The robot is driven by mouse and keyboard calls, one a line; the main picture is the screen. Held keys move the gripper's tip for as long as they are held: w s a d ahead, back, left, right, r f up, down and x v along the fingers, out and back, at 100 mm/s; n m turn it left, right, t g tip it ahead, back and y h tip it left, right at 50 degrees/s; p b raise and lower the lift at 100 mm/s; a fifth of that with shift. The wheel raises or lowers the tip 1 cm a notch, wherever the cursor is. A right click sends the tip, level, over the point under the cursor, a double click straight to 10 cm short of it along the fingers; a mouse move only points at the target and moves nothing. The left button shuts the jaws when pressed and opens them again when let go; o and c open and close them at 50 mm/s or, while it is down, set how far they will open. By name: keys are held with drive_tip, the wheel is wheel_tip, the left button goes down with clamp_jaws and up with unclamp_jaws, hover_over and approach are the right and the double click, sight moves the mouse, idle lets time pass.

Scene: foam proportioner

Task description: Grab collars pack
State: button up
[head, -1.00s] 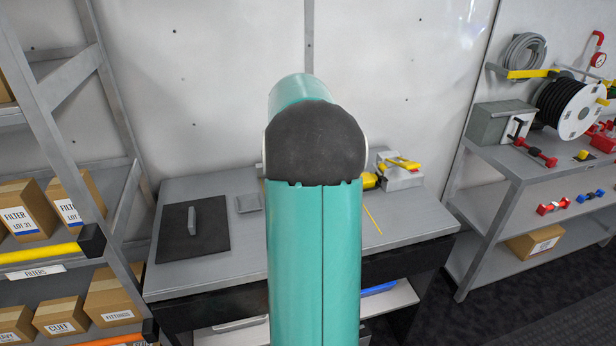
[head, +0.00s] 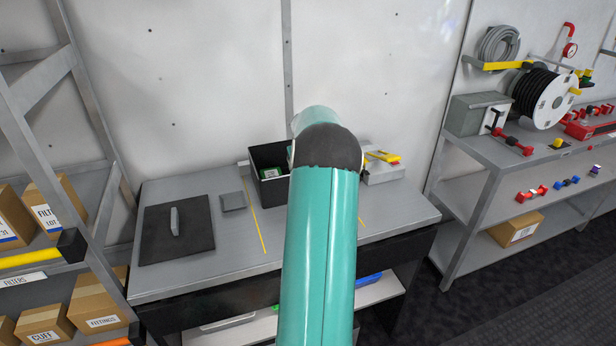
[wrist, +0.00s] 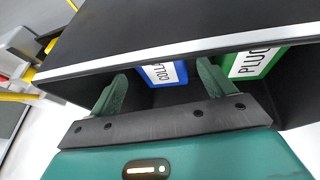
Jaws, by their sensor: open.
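The collars pack (wrist: 162,74) is a blue pack with a white label reading "COLL…", partly cut off, inside a black bin (wrist: 180,42) in the wrist view. My gripper (wrist: 161,72) is open, with its two green fingers at the bin's mouth. The fingertips appear on either side of the blue pack, with nothing held between them. I cannot tell how deep they reach. In the head view the bin (head: 256,182) stands at the back of the bench, partly behind my arm, which hides my gripper and the blue pack.
A green pack (wrist: 252,62) labelled "PLUG…" sits right of the blue one. A grey and yellow device (head: 384,168) stands right of my arm.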

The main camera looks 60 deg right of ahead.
drive_tip(key=x, duration=0.4)
drive_tip(key=shift+d, duration=0.15)
drive_tip(key=c, duration=0.8)
